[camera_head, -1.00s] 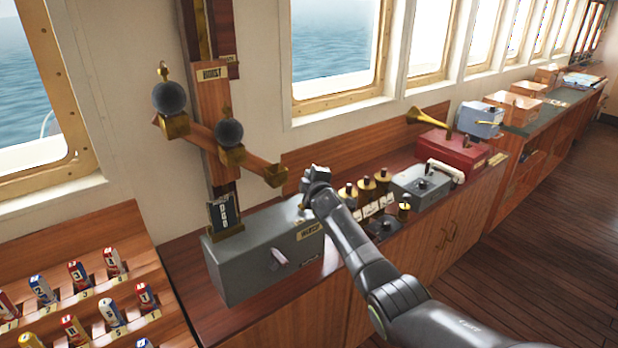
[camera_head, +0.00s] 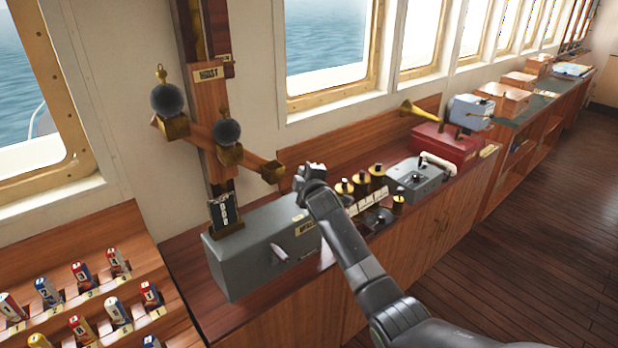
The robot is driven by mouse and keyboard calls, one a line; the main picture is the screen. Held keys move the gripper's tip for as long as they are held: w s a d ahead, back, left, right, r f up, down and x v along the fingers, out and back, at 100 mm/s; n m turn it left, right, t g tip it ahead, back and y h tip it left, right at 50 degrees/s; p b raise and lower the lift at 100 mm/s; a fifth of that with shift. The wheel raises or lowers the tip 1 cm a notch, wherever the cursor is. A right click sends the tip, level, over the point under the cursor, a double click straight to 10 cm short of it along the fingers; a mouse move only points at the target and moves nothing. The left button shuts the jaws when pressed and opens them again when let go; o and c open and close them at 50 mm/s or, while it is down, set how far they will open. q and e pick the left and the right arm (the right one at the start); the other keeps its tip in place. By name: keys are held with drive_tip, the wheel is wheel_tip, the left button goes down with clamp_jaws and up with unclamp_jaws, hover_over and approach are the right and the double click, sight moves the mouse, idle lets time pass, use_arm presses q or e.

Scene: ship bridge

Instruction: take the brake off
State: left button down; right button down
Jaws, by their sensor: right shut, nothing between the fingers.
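A long grey box (camera_head: 238,262) stands on the wooden counter below a wall-mounted post. A small lever (camera_head: 280,253) sits on its front face, with a pale label (camera_head: 304,228) above it. I cannot read that label surely, nor tell which control is the brake. My right gripper (camera_head: 309,176) is shut and empty above the back right end of the box. It hides part of that end, and I cannot tell whether it touches anything there. My left gripper is not in view.
A tilted beam (camera_head: 198,139) with two dark balls hangs on the post. Brass-topped controls (camera_head: 361,185), a grey box with a handle (camera_head: 417,178) and a red box with a horn (camera_head: 446,146) stand farther right. Numbered colored pieces fill a rack (camera_head: 165,327) at lower left.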

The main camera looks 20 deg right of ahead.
drive_tip(key=shift+s+a+r+b, duration=0.15)
drive_tip(key=shift+s+r, duration=0.1)
drive_tip(key=shift+s, duration=0.6)
drive_tip(key=shift+s+a+r+b, duration=0.1)
drive_tip(key=shift+s+r, duration=0.2)
drive_tip(key=shift+s, duration=0.55)
drive_tip(key=shift+s+a+r+b, duration=0.15)
drive_tip(key=shift+s+r, duration=0.1)
drive_tip(key=shift+s, duration=0.6)
drive_tip(key=shift+d, duration=0.1)
